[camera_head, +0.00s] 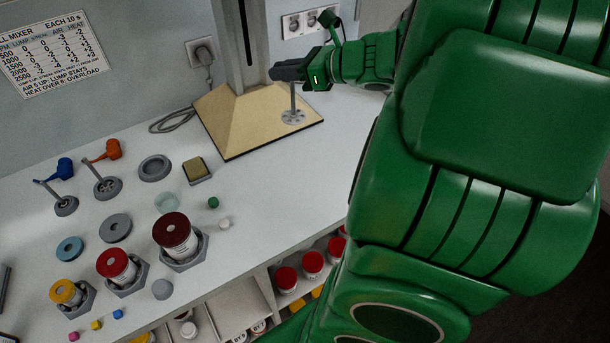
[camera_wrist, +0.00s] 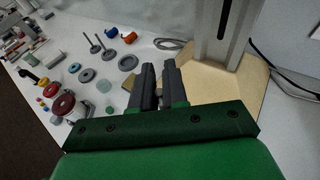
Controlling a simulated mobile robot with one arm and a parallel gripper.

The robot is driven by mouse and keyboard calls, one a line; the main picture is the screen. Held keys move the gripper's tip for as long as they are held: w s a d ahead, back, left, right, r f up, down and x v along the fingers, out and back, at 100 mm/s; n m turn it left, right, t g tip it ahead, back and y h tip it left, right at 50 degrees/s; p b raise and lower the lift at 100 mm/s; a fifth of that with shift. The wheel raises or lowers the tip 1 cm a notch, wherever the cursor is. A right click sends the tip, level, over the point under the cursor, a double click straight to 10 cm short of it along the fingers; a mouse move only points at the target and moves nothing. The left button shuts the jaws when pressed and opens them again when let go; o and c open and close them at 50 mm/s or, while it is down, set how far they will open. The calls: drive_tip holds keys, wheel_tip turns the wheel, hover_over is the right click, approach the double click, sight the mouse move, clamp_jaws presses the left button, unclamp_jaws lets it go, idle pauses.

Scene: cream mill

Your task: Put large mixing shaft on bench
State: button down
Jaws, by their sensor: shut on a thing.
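My gripper (camera_head: 289,73) is shut on the large mixing shaft (camera_head: 292,96), a thin grey rod with a round, holed disc at its lower end. The shaft hangs upright below the jaws, with its disc over the right part of the tan mixer base (camera_head: 224,127). I cannot tell whether the disc touches the base. In the wrist view the jaws (camera_wrist: 158,84) show close together, and the shaft is mostly hidden. The white bench (camera_head: 262,190) runs in front and to the left.
Two other disc-ended shafts (camera_head: 105,187) stand on the left bench, near a blue tool (camera_head: 64,168) and an orange tool (camera_head: 108,150). Rings, lidded jars (camera_head: 175,236) and a sponge block (camera_head: 196,169) stand closer. The grey mixer column (camera_head: 236,50) rises beside my gripper. Bench right of the sponge is clear.

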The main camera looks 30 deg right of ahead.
drive_tip(key=s+f+n+g+y, duration=0.1)
drive_tip(key=s+f+n+y, duration=0.1)
drive_tip(key=s, duration=1.4)
approach(295, 114)
drive_tip(key=x, duration=0.5)
drive_tip(key=shift+w+f, duration=0.2)
drive_tip(key=shift+w, duration=0.15)
drive_tip(key=shift+w+d+f, duration=0.1)
drive_tip(key=shift+w+f, duration=0.1)
drive_tip(key=shift+f, duration=0.6)
drive_tip(key=shift+w+d+f, duration=0.1)
drive_tip(key=shift+w+f, duration=0.15)
drive_tip(key=shift+f, duration=0.55)
drive_tip(key=shift+w+d+f, duration=0.1)
drive_tip(key=shift+w+f, duration=0.1)
drive_tip(key=shift+f, duration=0.65)
drive_tip(key=c, duration=1.1)
unclamp_jaws()
drive_tip(key=shift+c, duration=0.2)
